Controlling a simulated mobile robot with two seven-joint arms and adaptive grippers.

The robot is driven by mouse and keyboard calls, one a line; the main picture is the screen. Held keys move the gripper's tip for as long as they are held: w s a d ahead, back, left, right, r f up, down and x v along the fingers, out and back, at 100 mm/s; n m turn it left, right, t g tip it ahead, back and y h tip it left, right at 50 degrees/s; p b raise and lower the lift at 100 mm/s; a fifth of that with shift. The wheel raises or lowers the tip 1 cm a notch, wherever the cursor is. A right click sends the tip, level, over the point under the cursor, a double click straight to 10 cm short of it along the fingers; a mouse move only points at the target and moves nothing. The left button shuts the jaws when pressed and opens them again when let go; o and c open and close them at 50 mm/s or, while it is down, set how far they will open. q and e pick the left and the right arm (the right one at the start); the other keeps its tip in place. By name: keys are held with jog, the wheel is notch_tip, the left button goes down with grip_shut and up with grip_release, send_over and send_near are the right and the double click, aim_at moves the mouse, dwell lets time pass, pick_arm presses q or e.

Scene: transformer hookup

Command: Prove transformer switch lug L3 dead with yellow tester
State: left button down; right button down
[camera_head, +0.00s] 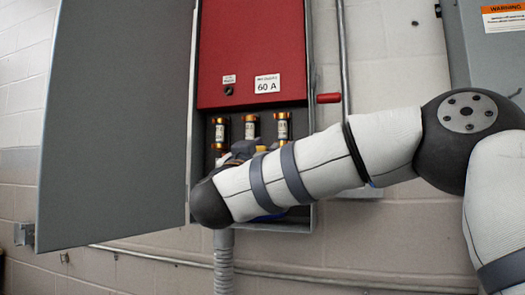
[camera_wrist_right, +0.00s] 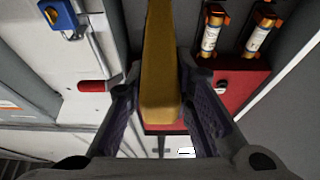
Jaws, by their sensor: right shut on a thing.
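The yellow tester (camera_wrist_right: 160,75) is between the fingers of my right gripper (camera_wrist_right: 158,95), which is shut on it. The tester extends up and out of the right wrist view, so its far end is not shown. In the head view my right arm reaches into the open switch box (camera_head: 308,215), below the fuses. My forearm and wrist hide most of the gripper and the lower box there. I cannot make out lug L3 or whether the tester touches anything. My left gripper is not in view.
Three fuses, one of them the right fuse (camera_head: 283,128), sit below the red 60 A panel (camera_head: 250,50). The grey door (camera_head: 110,120) hangs open at left. A red handle (camera_head: 328,98) sticks out at right. A blue padlock-like object (camera_wrist_right: 62,18) shows in the wrist view.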

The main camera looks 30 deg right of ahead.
jog(key=shift+w+d, duration=0.35)
jog(key=shift+d, duration=0.1)
dwell(2.0)
jog(key=s+a, duration=0.4)
jog(key=a, duration=0.1)
jog(key=shift+s+a, duration=0.15)
jog(key=shift+s, duration=0.1)
